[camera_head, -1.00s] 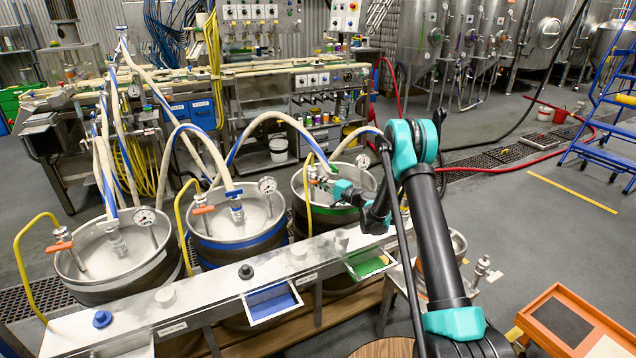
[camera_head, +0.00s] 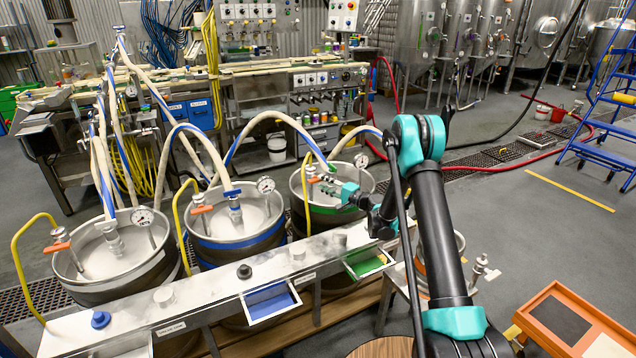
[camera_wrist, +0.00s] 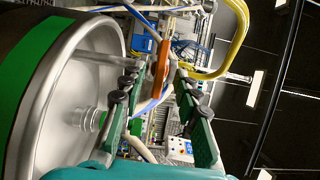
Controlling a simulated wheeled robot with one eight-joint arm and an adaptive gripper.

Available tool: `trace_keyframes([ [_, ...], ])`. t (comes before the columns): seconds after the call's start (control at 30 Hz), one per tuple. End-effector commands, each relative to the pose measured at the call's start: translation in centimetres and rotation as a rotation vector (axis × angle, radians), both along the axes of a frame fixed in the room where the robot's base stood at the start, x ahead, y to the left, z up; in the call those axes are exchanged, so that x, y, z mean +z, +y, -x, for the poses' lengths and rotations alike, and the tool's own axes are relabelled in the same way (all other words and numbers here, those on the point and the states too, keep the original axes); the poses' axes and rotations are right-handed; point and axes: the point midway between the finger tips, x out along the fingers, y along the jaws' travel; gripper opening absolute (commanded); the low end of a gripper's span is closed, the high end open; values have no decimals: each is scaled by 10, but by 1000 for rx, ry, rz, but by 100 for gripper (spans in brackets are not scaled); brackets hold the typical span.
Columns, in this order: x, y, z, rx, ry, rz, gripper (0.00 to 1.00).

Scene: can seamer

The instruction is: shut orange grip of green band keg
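The green band keg (camera_head: 300,205) is the rightmost of the three in the head view. In the wrist view its steel rim and green band (camera_wrist: 31,88) fill the left side. Its orange grip (camera_wrist: 161,69) shows between my fingertips in the wrist view. It is small and partly crowded by my fingers in the head view. My gripper (camera_wrist: 154,82) is open, with one dark-padded green finger on each side of the grip. I see gaps on both sides and cannot tell the depth. In the head view my gripper (camera_head: 326,184) is over the keg's top.
A pressure gauge (camera_head: 361,161) stands on the green band keg. A yellow hose (camera_wrist: 236,42) curves close to my right finger in the wrist view. The blue band keg (camera_head: 235,250) is to the left. A steel rail with a green tray (camera_head: 369,265) runs in front.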

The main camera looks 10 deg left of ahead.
Motion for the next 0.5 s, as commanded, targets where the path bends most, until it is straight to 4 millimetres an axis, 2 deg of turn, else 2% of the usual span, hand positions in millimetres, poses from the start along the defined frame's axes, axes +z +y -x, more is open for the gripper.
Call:
trace_keyframes([
  [0.2,0,-39,25,-3,0,0,32],
  [0.33,0,-54,35,-1,0,0,32],
  [0.5,-1,-65,43,0,0,0,32],
])
